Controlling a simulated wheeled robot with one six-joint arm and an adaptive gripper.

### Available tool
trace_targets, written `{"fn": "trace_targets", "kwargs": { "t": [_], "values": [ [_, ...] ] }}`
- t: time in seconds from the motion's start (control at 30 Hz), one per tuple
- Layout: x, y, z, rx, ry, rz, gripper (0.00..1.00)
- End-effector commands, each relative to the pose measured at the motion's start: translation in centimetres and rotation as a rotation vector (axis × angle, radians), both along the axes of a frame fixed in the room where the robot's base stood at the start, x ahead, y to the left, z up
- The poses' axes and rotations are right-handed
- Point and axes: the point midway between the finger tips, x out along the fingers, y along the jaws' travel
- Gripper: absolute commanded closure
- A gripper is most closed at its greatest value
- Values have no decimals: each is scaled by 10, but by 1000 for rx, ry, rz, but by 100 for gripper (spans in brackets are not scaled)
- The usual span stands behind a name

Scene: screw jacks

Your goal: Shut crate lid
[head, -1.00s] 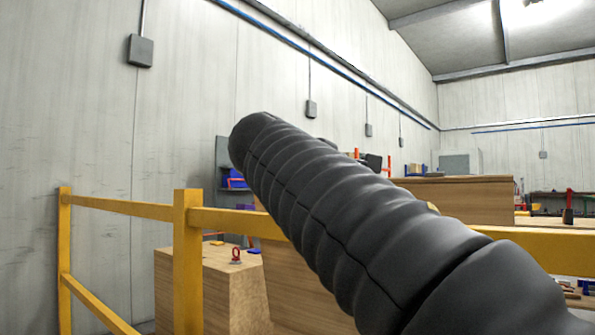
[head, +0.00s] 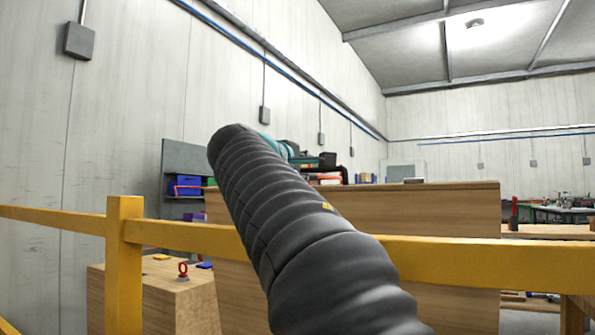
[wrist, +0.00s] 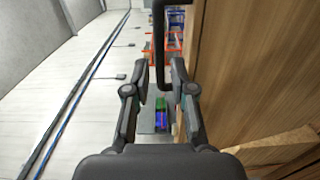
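A large wooden panel (head: 420,205), which looks like the crate or its lid, stands behind the yellow rail in the head view. A wooden surface (wrist: 230,75) also fills the right side of the wrist view; I cannot tell for sure which part is the lid. My gripper (wrist: 160,70) is open, its two fingers apart, to the left of this wood. A black bar (wrist: 159,40) shows between the fingertips; I cannot tell whether it is touching them or what it belongs to. In the head view my black-sleeved arm hides the gripper and the middle of the wood.
A yellow rail (head: 470,252) with a post (head: 124,265) runs across in front of me. A lower wooden block (head: 160,300) at left carries a red eye bolt (head: 183,270) and small coloured pieces. Shelving with blue bins (head: 185,186) stands by the wall.

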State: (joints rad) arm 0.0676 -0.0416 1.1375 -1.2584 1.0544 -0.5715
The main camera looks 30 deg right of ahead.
Motion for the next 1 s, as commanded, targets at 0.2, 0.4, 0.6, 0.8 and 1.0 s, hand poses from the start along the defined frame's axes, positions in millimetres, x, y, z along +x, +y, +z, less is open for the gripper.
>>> {"fn": "trace_targets", "kwargs": {
  "t": [0.2, 0.4, 0.6, 0.8, 1.0],
  "values": [
    [19, -32, -1, 1, 0, -1, 76],
    [29, -47, -1, 1, 0, 2, 76],
    [31, -51, -1, 1, -1, 4, 76],
    [31, -50, -1, 1, -1, 4, 81],
    [31, -50, -1, 1, -1, 3, 100]
  ]
}}
